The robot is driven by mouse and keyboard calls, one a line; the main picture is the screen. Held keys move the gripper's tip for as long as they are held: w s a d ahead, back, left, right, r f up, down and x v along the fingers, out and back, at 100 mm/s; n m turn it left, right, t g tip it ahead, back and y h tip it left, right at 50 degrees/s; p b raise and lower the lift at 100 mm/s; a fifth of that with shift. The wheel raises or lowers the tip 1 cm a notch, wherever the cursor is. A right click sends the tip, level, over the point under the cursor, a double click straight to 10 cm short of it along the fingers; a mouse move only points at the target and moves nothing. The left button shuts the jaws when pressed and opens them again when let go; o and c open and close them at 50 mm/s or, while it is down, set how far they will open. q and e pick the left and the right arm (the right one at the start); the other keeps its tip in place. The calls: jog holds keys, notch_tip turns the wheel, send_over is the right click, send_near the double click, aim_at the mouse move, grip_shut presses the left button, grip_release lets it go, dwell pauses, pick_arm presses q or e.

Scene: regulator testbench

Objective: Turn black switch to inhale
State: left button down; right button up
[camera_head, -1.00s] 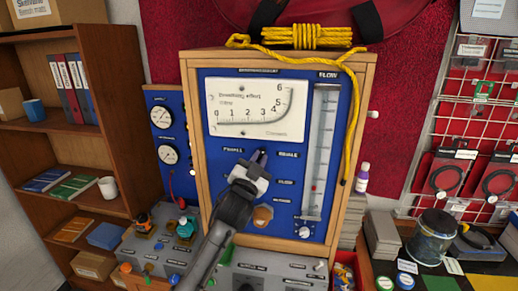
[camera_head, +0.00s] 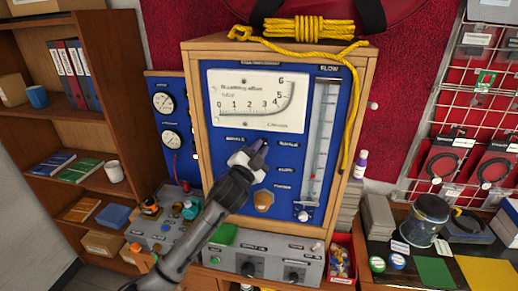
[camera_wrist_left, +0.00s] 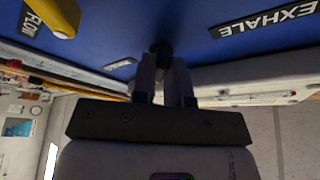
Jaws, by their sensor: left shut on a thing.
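My left gripper (camera_head: 256,151) is at the blue panel (camera_head: 215,170) of the wooden-framed test box, below the white gauge (camera_head: 258,100). In the left wrist view, its two fingers (camera_wrist_left: 162,68) are shut on a small black switch (camera_wrist_left: 161,48) that stands out from the panel. An EXHALE label (camera_wrist_left: 267,18) shows to the right of the switch there, and a FLOW label (camera_wrist_left: 31,17) at the far left. In the head view, the gripper mostly hides the switch, and the small labels beside it are too blurred to read surely. My right gripper is not in view.
An orange-brown knob (camera_head: 264,200) sits just below the gripper. A clear flow tube (camera_head: 322,140) stands at the panel's right, with yellow rope (camera_head: 310,28) above. A grey control box (camera_head: 262,265) stands below, and a bookshelf (camera_head: 100,25) is at left.

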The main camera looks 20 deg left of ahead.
pick_arm(q)
jog(key=c, duration=1.1)
grip_release()
jog(key=shift+c, duration=0.2)
jog(key=b+v, duration=0.4)
jog(key=v, duration=0.9)
jog(key=shift+s+f, duration=0.2)
jog(key=shift+s, duration=0.15)
